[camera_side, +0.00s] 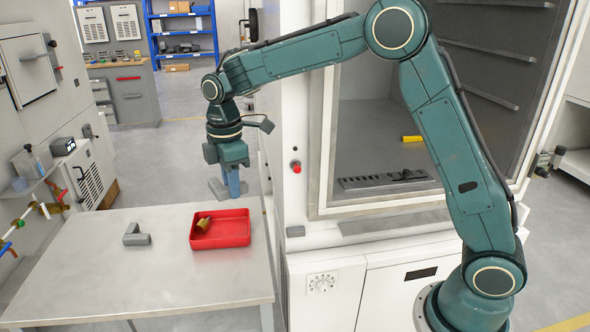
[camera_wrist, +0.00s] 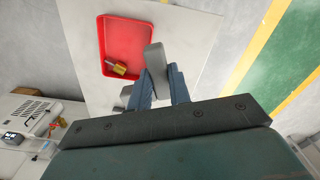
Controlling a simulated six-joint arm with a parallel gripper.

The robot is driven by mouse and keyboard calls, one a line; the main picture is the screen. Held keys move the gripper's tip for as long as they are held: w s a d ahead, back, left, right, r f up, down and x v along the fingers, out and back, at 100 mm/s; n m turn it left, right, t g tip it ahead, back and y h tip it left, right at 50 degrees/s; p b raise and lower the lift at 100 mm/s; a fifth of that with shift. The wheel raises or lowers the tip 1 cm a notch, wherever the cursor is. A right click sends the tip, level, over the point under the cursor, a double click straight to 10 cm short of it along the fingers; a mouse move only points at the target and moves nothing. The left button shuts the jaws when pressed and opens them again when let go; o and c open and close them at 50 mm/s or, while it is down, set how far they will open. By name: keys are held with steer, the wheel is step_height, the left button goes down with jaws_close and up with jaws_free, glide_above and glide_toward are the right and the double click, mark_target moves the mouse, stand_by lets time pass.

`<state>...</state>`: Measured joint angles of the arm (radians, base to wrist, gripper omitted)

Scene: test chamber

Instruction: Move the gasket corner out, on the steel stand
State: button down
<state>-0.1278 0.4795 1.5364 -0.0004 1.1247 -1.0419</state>
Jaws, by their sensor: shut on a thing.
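My gripper (camera_side: 232,180) is shut on a grey piece, the gasket corner (camera_side: 217,188), and holds it in the air above the far edge of the steel stand (camera_side: 95,285). In the wrist view, the blue fingers of my gripper (camera_wrist: 163,80) are on either side of the gasket corner (camera_wrist: 154,55); its lower part is hidden between them. A similar grey L-shaped piece (camera_side: 136,236) lies on the left part of the stand.
A red tray (camera_side: 222,242) holding a brass-coloured fitting (camera_side: 203,225) sits on the stand. The stand's front is clear. The open chamber (camera_side: 370,135) at right holds a dark slotted bar (camera_side: 372,182) and a yellow cylinder (camera_side: 412,139).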

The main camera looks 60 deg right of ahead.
mark_target(211, 275)
steer(key=a+r+n, duration=0.3)
steer(key=a+n, duration=0.6)
steer(key=n, duration=0.4)
steer(key=shift+w+r+n, duration=0.2)
steer(key=shift+w+n, duration=0.1)
steer(key=shift+f, duration=0.1)
step_height(211, 275, down, 20)
steer(key=shift+r, duration=0.1)
stand_by(0.6)
steer(key=c, duration=1.3)
jaws_free()
steer(key=shift+f, duration=0.2)
steer(key=shift+r, duration=0.2)
step_height(211, 275, up, 12)
